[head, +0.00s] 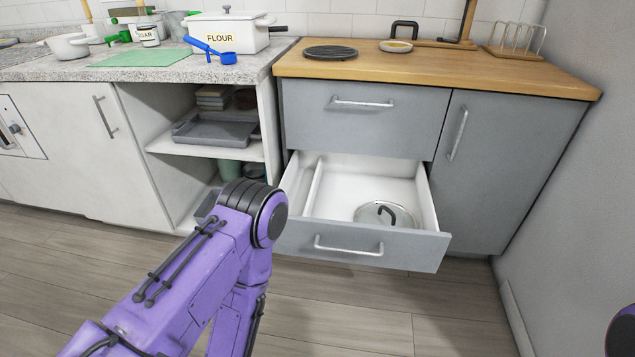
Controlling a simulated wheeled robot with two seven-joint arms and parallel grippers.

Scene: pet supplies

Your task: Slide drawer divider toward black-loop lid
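The lower grey drawer (345,245) is pulled open. A thin white divider (314,188) stands inside it near the left wall, running front to back. A glass lid (402,215) with a black loop handle (386,211) lies on the drawer floor to the right of the divider, near the front; its front edge is hidden by the drawer front. A bare gap of drawer floor separates divider and lid. My purple left arm crosses the lower left, in front of the drawer's left corner. Neither gripper shows in view.
The wooden counter (440,72) above holds a dark round trivet (330,52), a small dish (396,46) and a wire rack (515,40). An open shelf with a grey tray (214,132) stands left of the drawer. The floor (370,310) in front is clear.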

